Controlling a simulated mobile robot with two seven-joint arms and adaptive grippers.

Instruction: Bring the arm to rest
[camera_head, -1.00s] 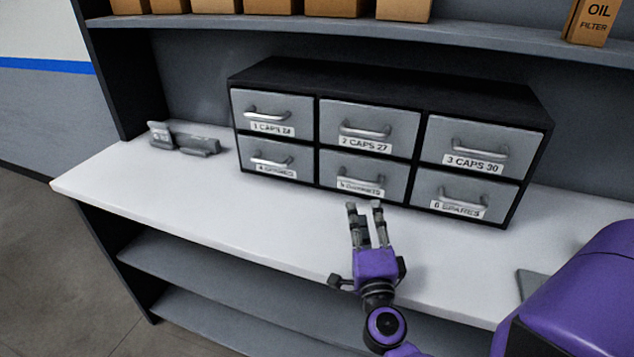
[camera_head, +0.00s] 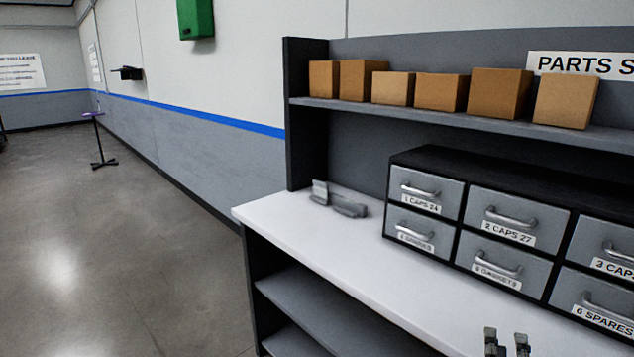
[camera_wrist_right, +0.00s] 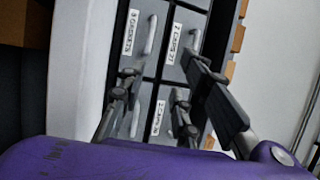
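My right gripper (camera_head: 506,345) shows only by its fingertips at the bottom edge of the head view, in front of the drawer cabinet (camera_head: 480,172). Its fingers are apart with nothing between them; in the right wrist view the open gripper (camera_wrist_right: 160,98) points toward the labelled drawers, which lie beyond the fingers. The rest of the right arm is out of the head view. My left gripper is in neither view. The drawers, such as 2 CAPS 27 (camera_head: 535,217), look shut.
The cabinet stands on a white bench top (camera_head: 340,262). A grey holder-like object (camera_head: 340,200) lies left of it. Cardboard boxes (camera_head: 500,92) line the shelf above. Open floor (camera_head: 120,230) lies left of the bench, with a thin stand (camera_head: 97,140) far back.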

